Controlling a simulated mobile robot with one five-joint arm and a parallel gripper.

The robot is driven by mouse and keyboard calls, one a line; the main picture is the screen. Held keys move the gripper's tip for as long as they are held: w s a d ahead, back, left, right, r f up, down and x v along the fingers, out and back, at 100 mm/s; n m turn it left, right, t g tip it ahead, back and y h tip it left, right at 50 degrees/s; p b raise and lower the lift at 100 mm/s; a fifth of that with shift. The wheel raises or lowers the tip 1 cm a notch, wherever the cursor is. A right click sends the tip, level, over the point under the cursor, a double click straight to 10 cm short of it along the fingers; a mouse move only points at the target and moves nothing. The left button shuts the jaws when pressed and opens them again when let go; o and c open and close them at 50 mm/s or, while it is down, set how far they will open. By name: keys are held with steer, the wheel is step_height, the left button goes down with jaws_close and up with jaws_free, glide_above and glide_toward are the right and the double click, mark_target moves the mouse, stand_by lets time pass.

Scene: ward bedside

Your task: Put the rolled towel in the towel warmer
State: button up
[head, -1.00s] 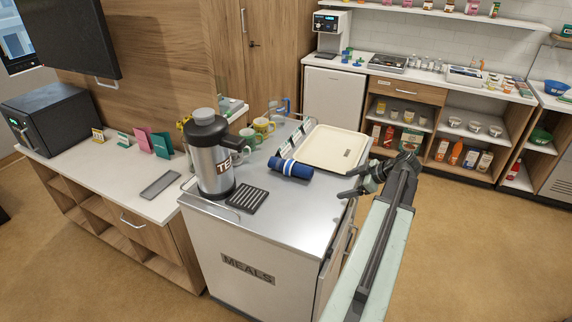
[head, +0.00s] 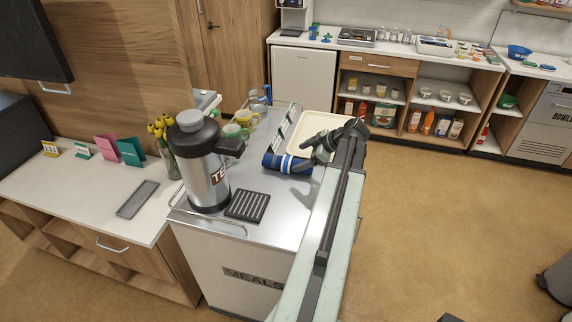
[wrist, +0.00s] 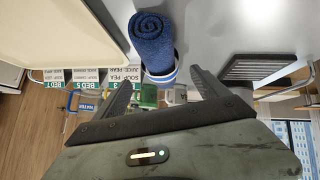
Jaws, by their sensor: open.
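The rolled towel (head: 282,163), blue with white stripes, lies on the steel top of the meals trolley (head: 285,207). In the wrist view the towel (wrist: 152,38) shows its spiral end, with its white-striped part nearer the fingers. My gripper (head: 309,152) is open at the right end of the towel in the head view. In the wrist view my gripper's (wrist: 162,90) two fingers are spread, with the towel lined up with the gap between them; I cannot tell whether they touch it. A dark boxy appliance (head: 27,138), possibly the towel warmer, is cut off at the left edge; its front is out of view.
A tea urn (head: 203,170) and a black slotted drip tray (head: 247,205) stand left of the towel. A cream tray (head: 311,128), bed labels (head: 280,128) and mugs (head: 247,117) are behind it. A vase of yellow flowers (head: 160,128) stands by the urn.

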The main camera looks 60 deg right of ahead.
mark_target(292, 160)
steer(key=shift+b+x, duration=0.3)
steer(key=shift+x, duration=0.7)
steer(key=b+x, duration=0.2)
steer(key=x, duration=0.1)
steer(key=b+x, duration=0.1)
steer(key=shift+s+f+b, duration=0.2)
steer(key=shift+f+b, duration=0.15)
steer(key=shift+f, duration=0.2)
steer(key=shift+w+f, duration=0.1)
steer(key=shift+w, duration=0.15)
steer(key=shift+a, duration=0.1)
steer(key=c, duration=1.7)
steer(key=shift+o, duration=0.2)
steer(key=shift+r+p, duration=0.6)
steer(key=shift+r, duration=0.1)
step_height(292, 160, up, 3)
steer(key=p, duration=0.3)
steer(key=shift+r, duration=0.15)
steer(key=s+a, duration=0.1)
steer(key=s, duration=0.4)
steer(key=s+a, duration=0.2)
steer(key=s, duration=0.3)
steer(key=s+a+p, duration=0.1)
steer(key=s+a, duration=0.1)
steer(key=s, duration=0.3)
steer(key=shift+a+r, duration=0.15)
steer(key=shift+r, duration=0.15)
